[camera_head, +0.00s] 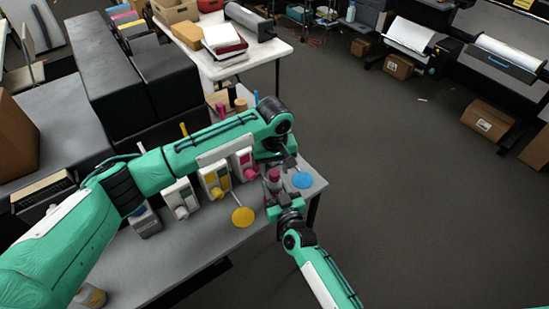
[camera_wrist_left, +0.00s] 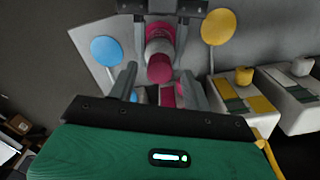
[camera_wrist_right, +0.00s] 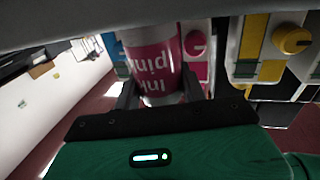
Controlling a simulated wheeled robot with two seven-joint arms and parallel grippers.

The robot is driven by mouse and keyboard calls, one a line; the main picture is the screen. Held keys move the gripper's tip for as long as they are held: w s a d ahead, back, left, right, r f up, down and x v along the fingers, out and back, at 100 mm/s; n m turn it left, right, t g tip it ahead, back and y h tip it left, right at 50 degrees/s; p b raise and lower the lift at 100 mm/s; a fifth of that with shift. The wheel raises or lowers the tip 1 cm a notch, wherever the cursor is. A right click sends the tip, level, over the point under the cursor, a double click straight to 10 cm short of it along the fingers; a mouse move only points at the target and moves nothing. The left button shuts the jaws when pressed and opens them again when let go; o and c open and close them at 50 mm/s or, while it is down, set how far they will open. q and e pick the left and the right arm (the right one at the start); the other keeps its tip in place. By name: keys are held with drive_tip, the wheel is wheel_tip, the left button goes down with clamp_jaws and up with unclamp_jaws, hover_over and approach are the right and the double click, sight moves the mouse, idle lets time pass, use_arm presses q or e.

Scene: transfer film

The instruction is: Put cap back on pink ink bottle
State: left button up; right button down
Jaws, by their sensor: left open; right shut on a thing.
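The pink ink bottle (camera_head: 273,186) has a pink label and a white shoulder. My right gripper (camera_wrist_right: 158,92) is shut on its body, and the upside-down label shows in the right wrist view (camera_wrist_right: 150,62). The pink cap (camera_wrist_left: 160,68) sits at the bottle's mouth in the left wrist view; I cannot tell how tightly it is seated. My left gripper (camera_wrist_left: 157,80) is open, its fingers on either side of the cap area. I cannot tell whether they touch it. In the head view the left wrist partly hides this spot.
White ink units with yellow (camera_head: 215,180) and pink (camera_head: 243,164) fronts stand left of the bottle. The table's right edge is close; open floor lies beyond.

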use_arm(q)
drive_tip(key=shift+f, duration=0.7)
clamp_jaws()
drive_tip(key=shift+m, duration=0.3)
drive_tip(key=m, duration=2.1)
drive_tip(key=shift+o, duration=0.2)
unclamp_jaws()
